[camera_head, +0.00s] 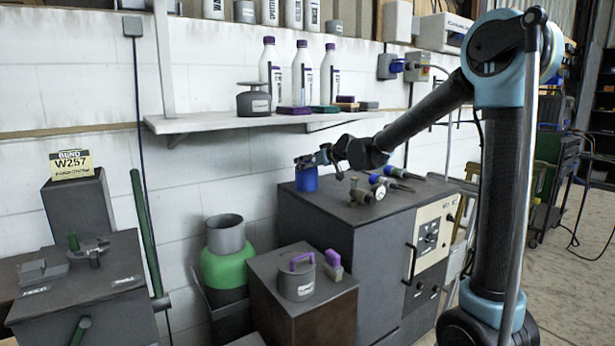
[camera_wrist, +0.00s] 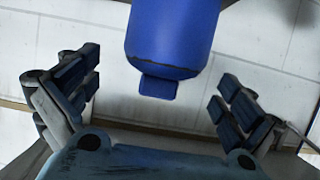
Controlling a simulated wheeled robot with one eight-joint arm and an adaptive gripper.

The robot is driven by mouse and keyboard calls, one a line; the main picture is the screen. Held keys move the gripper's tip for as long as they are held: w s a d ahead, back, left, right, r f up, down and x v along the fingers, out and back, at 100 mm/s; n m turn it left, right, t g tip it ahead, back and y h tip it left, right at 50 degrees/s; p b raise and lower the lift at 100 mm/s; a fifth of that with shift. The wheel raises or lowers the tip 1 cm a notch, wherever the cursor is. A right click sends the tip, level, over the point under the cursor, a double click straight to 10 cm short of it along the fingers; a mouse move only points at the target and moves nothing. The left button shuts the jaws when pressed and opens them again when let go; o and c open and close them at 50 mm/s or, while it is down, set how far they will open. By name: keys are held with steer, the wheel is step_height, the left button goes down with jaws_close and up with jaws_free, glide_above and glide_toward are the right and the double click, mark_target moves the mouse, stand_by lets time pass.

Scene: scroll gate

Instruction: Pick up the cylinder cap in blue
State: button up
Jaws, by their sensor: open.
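The blue cylinder cap (camera_head: 306,179) stands upright near the back left corner of the dark cabinet top. In the wrist view the blue cap (camera_wrist: 172,38) fills the upper middle, with a small blue tab (camera_wrist: 158,88) at its edge. My gripper (camera_head: 318,158) is beside the cap's top in the head view. In the wrist view my gripper (camera_wrist: 155,100) is open, its two dark padded fingers set wide apart to the left and right. The cap's main body lies beyond the fingertips. Nothing is between the pads except part of the tab's side; contact cannot be told.
On the cabinet top (camera_head: 345,215) several valves and screwdrivers (camera_head: 395,173) lie right of the cap. A shelf (camera_head: 230,120) with bottles is above and behind. A lower box (camera_head: 265,275) holds a grey lidded pot (camera_head: 296,280). A green cylinder (camera_head: 226,265) stands left.

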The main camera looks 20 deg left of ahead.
steer(key=shift+x, duration=1.65)
steer(key=shift+s, duration=0.1)
steer(key=c, duration=1.2)
